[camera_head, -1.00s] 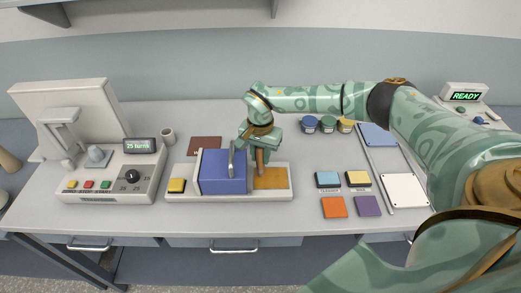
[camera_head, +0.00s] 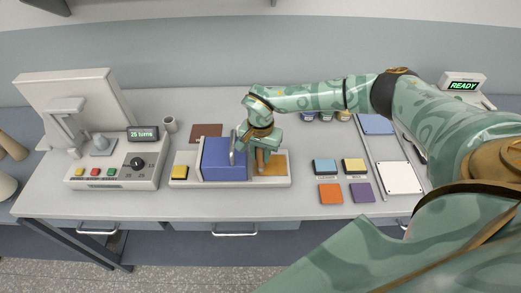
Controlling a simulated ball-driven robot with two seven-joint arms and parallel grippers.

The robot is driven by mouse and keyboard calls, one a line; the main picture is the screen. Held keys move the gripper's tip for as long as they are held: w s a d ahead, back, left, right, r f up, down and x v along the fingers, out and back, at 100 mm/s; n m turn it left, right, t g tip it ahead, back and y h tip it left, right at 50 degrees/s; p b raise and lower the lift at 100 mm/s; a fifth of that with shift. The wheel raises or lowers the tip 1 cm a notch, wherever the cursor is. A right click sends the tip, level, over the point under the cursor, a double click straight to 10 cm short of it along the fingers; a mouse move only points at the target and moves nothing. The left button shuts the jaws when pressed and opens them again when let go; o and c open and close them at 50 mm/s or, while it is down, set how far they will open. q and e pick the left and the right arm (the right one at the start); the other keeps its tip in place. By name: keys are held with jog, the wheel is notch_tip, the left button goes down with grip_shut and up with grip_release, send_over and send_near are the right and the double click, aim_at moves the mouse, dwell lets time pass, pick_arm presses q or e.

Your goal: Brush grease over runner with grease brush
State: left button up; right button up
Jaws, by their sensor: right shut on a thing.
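My right gripper (camera_head: 261,149) is shut on a tan, stick-like thing (camera_head: 261,166), which looks like the grease brush and is mostly hidden by the fingers. It points down at the orange-brown strip (camera_head: 274,168), probably the runner, on the right part of a long white base (camera_head: 236,184). I cannot tell whether the tip touches the strip. A blue block (camera_head: 224,162) with a grey upright handle (camera_head: 233,150) sits on the base, just left of the gripper. My left gripper is not in view.
A yellow button (camera_head: 180,172) is at the base's left end. A winder with a "25 turns" display (camera_head: 143,134) stands at left. Jars (camera_head: 326,117) are partly behind my right arm. Coloured pads (camera_head: 331,194) and a white plate (camera_head: 399,178) lie to the right.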

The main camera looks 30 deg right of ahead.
notch_tip(320, 180, up, 5)
jog(key=p, duration=0.4)
jog(key=shift+f, duration=0.2)
jog(key=shift+s, duration=0.1)
jog(key=s+a+r+n+b, duration=0.4)
jog(key=s+a+n+b, duration=0.3)
jog(key=s+n+b, duration=0.3)
jog(key=b, duration=0.3)
jog(key=shift+s+a+r+n, duration=0.2)
jog(key=shift+a+r+n, duration=0.1)
jog(key=shift+a+n, duration=0.1)
